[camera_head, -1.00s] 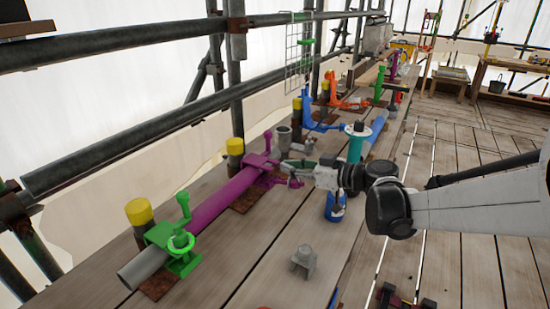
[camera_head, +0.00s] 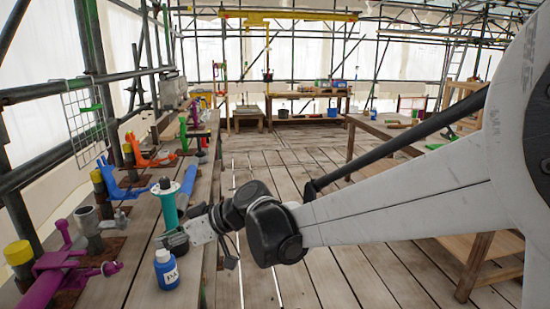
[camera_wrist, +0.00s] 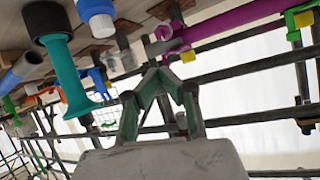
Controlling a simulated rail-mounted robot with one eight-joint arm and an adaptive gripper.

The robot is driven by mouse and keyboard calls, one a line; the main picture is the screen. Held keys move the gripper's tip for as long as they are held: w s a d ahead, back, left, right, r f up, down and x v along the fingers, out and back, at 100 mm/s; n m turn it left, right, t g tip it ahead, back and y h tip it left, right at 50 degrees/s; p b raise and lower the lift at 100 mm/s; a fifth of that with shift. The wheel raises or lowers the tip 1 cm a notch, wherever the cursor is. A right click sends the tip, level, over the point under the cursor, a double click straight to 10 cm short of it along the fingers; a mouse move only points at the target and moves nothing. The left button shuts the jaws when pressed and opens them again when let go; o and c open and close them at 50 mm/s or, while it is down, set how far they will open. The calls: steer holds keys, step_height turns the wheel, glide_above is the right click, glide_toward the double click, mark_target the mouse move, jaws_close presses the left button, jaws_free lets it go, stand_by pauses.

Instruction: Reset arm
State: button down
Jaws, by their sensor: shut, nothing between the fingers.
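My gripper (camera_head: 172,241) is shut and empty over the workbench on the left in the head view. It is partly hidden by my wrist and shows close to the teal spool-shaped piece (camera_head: 168,207) and the blue bottle (camera_head: 166,270). In the wrist view its fingers (camera_wrist: 167,72) come together with nothing between them. The teal piece (camera_wrist: 68,80) and the white-capped blue bottle (camera_wrist: 97,14) show at upper left there, apart from the fingers. My arm reaches in from the right side of the head view.
A magenta clamp (camera_head: 52,268) stands near the bench's left end, with blue (camera_head: 122,185) and orange (camera_head: 148,155) clamps farther along. Scaffold rails line the left. A wooden table (camera_head: 395,125) stands behind my arm. The plank floor in the middle (camera_head: 285,165) is clear.

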steer(key=s+d+f+m+t+h, duration=0.1)
steer(key=s+d+m+h, duration=0.3)
steer(key=d, duration=1.1)
steer(key=s+d+f+m+t+h, duration=0.1)
steer(key=s+d+m+t+h, duration=0.2)
steer(key=d, duration=1.2)
steer(key=s+d+f+m+t+h, duration=0.1)
steer(key=s+d+m+h, duration=0.4)
steer(key=d, duration=1)
steer(key=s+m+t, duration=0.1)
steer(key=s+m, duration=0.2)
steer(key=s, duration=0.1)
steer(key=shift+s+f+h, duration=0.35)
steer(key=shift+h, duration=0.05)
steer(key=shift+a, duration=0.15)
